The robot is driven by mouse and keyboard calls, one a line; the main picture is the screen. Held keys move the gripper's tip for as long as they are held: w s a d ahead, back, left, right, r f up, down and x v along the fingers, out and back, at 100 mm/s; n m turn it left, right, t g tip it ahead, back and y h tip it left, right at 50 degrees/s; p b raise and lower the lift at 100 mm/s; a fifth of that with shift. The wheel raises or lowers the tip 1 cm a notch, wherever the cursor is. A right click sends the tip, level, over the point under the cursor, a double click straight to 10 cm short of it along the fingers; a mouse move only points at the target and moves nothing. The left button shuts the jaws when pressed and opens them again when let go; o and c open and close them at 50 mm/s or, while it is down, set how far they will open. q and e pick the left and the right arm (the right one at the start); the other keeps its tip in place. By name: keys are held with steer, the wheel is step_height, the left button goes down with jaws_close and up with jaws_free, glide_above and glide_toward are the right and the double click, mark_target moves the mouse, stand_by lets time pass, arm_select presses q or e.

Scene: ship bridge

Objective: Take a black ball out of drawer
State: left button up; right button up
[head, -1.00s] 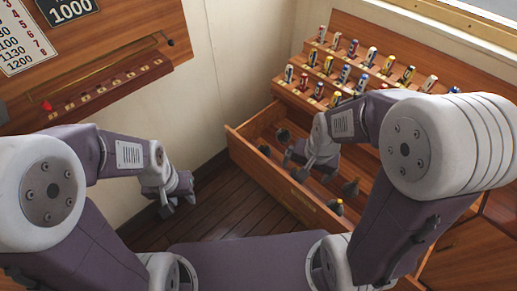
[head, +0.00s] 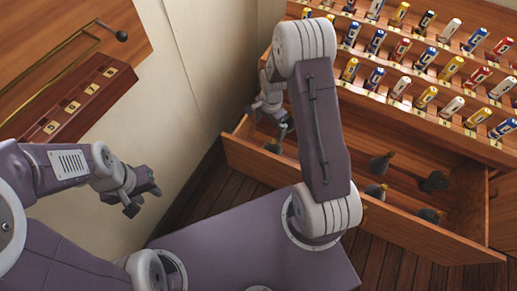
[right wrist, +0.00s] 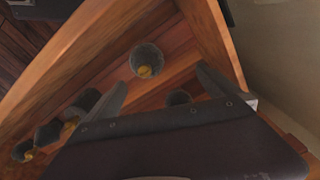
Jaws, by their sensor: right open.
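The wooden drawer (head: 330,203) is pulled out below the bottle rack. It holds several dark grey-black round things, such as one black ball (head: 380,163) and another black ball (head: 435,181). My right gripper (head: 283,127) is over the drawer's left end. In the right wrist view my right gripper (right wrist: 162,77) is open and empty. A black ball (right wrist: 147,60) with a yellow tip lies ahead between its fingers, and another ball (right wrist: 178,97) is partly hidden by the gripper body. My left gripper (head: 142,198) is open and empty, left of the drawer.
A sloped rack (head: 400,80) of coloured bottles stands above the drawer. A wooden wall panel (head: 80,110) with numbered slots and a knob is at left. The drawer's side wall (right wrist: 222,50) is close to my right gripper. Wooden floor (head: 195,200) shows left of the drawer.

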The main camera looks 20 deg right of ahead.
mark_target(273, 140)
steer(key=s+f, duration=0.1)
steer(key=s+d+f, duration=0.1)
steer(key=f, duration=0.1)
steer(key=shift+s+b, duration=0.1)
steer(key=shift+b, duration=0.3)
steer(key=shift+s+d, duration=0.15)
steer(key=shift+d, duration=0.05)
step_height(273, 140, down, 4)
steer(key=shift+a+r+b, duration=0.15)
steer(key=shift+b, duration=0.4)
step_height(273, 140, down, 5)
steer(key=shift+a+f+b, duration=0.1)
steer(key=shift+f+b, duration=0.1)
steer(key=shift+b, duration=0.5)
arm_select(q)
steer(key=f, duration=0.2)
steer(key=s+f, duration=0.1)
steer(key=shift+d+f, duration=0.25)
steer(key=shift+f, duration=0.1)
arm_select(e)
steer(key=shift+r, duration=0.1)
steer(key=c, duration=1.6)
